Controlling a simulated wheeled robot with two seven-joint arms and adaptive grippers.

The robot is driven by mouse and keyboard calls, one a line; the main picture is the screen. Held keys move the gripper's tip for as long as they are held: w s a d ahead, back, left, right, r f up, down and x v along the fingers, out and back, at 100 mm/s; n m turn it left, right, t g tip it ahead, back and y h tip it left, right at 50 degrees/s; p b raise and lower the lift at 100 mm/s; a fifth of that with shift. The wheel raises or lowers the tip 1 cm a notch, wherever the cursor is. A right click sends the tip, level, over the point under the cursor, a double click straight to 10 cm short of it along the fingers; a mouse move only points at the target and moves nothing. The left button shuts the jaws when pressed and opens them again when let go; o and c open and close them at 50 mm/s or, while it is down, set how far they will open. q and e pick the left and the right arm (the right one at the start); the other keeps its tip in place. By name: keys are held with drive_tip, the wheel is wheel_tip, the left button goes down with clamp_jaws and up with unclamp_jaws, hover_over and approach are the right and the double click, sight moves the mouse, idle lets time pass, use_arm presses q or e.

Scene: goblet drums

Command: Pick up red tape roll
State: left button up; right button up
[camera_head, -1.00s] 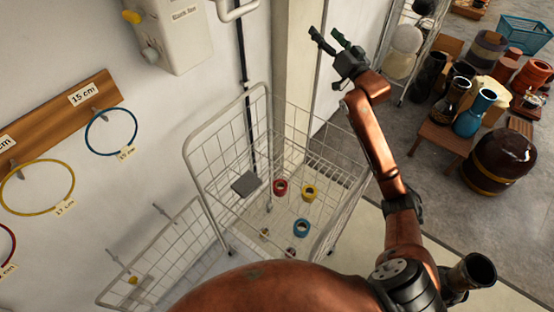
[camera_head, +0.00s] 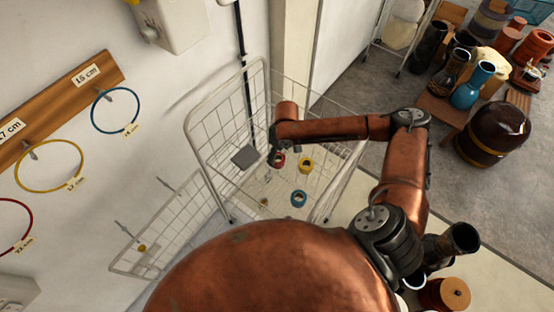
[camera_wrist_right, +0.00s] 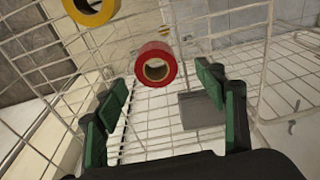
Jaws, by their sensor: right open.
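The red tape roll (camera_head: 281,164) lies inside the white wire basket cart (camera_head: 262,72), partly covered by my right gripper (camera_head: 274,147) in the head view. My right gripper points down into the basket above it. In the right wrist view the red tape roll (camera_wrist_right: 155,50) shows whole, ahead of and between the green fingers of my right gripper (camera_wrist_right: 163,88). The fingers are spread wide and empty, apart from the roll. My left gripper is not in view.
A yellow roll (camera_head: 305,159) and a blue roll (camera_head: 298,193) lie beside the red one. The cart's wire walls surround them. A grey plate (camera_head: 245,158) is at the basket's left. Drums and pots, including a blue vase (camera_head: 466,94), stand at the right.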

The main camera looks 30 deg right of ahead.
sight(278, 158)
drive_tip(key=f, duration=0.4)
drive_tip(key=w+f+p, duration=0.1)
drive_tip(key=f, duration=0.1)
drive_tip(key=shift+d, duration=0.15)
drive_tip(key=shift+r, duration=0.1)
drive_tip(key=c, duration=1.3)
drive_tip(key=shift+c, duration=0.2)
